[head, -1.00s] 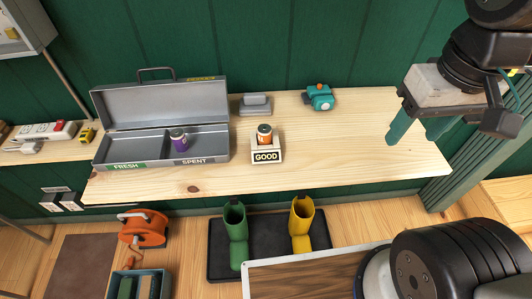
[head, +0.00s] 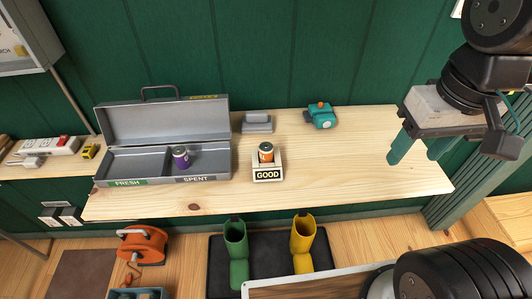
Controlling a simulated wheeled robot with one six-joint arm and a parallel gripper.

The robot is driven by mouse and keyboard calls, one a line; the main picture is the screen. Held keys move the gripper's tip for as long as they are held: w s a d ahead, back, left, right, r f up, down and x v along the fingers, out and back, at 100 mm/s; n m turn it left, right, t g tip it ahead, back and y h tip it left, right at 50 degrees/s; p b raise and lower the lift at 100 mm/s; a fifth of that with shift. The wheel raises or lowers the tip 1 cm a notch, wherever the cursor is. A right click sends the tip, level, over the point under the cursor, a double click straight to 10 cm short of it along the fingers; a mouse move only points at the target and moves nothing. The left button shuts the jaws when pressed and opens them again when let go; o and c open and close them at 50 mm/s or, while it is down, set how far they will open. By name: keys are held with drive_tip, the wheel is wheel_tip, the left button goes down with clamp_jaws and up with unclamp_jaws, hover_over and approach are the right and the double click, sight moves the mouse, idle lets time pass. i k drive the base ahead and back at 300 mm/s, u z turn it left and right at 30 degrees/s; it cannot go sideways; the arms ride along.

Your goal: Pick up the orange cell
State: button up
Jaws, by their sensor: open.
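The orange cell (head: 266,153), a short cylinder with an orange band and dark top, stands upright on a small pale stand (head: 268,175) labelled GOOD, near the middle of the wooden bench. My gripper (head: 418,154) is at the right over the bench, with its two teal fingers pointing down, apart and with nothing between them. It is well to the right of the orange cell. A purple cell (head: 181,157) stands in the SPENT compartment of the open grey metal box (head: 127,120). The FRESH compartment on the left looks empty.
A grey block-like item (head: 257,122) and a teal device (head: 320,116) with an orange knob sit at the back of the bench (head: 350,180). The bench between the stand and my gripper is clear. Boots (head: 302,240) stand on a dark tray below.

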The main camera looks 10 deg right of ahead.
sight(266, 149)
drive_tip(key=z, duration=1.05)
drive_tip(key=k, duration=1.85)
drive_tip(key=u, duration=0.5)
drive_tip(key=i, duration=1)
drive_tip(key=z, duration=0.05)
